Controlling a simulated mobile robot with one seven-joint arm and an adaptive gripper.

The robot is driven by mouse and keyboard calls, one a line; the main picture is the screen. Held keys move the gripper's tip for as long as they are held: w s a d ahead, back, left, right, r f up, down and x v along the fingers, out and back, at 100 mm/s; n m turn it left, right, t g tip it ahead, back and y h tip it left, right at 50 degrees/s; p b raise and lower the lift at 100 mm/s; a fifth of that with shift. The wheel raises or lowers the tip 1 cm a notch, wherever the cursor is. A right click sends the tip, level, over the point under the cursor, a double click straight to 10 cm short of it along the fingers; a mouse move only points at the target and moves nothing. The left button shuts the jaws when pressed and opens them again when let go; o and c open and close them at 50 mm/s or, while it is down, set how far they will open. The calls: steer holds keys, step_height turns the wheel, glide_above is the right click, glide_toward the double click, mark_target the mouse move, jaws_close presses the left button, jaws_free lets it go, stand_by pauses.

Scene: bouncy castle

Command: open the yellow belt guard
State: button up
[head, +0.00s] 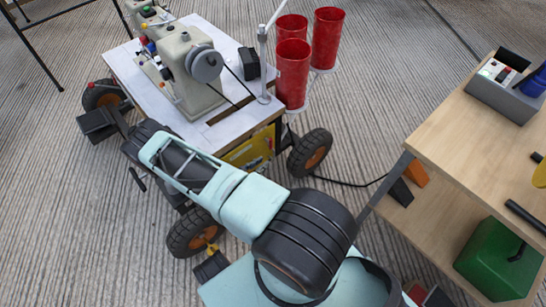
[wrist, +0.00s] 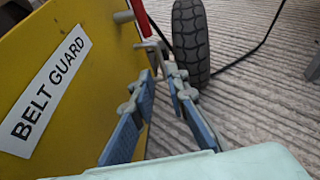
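The yellow belt guard (wrist: 85,60) fills the left of the wrist view, its white label reading BELT GUARD. In the head view the guard (head: 250,152) shows under the white sewing table, partly hidden by my arm. My gripper (wrist: 161,75) has two blue-padded fingers beside the guard's right edge, with a gap between them. The left finger is close to the panel; I cannot tell if it touches. A small grey metal piece (wrist: 152,45) sits at the guard's edge, just past the fingertips. I see nothing clearly held. The gripper is hidden in the head view.
The white table (head: 130,62) carries a sewing machine (head: 190,62) and red thread cones (head: 326,38). A black wheel (wrist: 191,40) stands just right of the fingertips. A dark cable (head: 345,183) crosses the floor. A wooden workbench (head: 450,120) stands at right.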

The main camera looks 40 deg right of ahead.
mark_target(274, 161)
steer(key=b+x, duration=0.2)
steer(key=x, duration=0.7)
steer(key=shift+d+b, duration=0.15)
steer(key=shift+b, duration=0.2)
jaws_close()
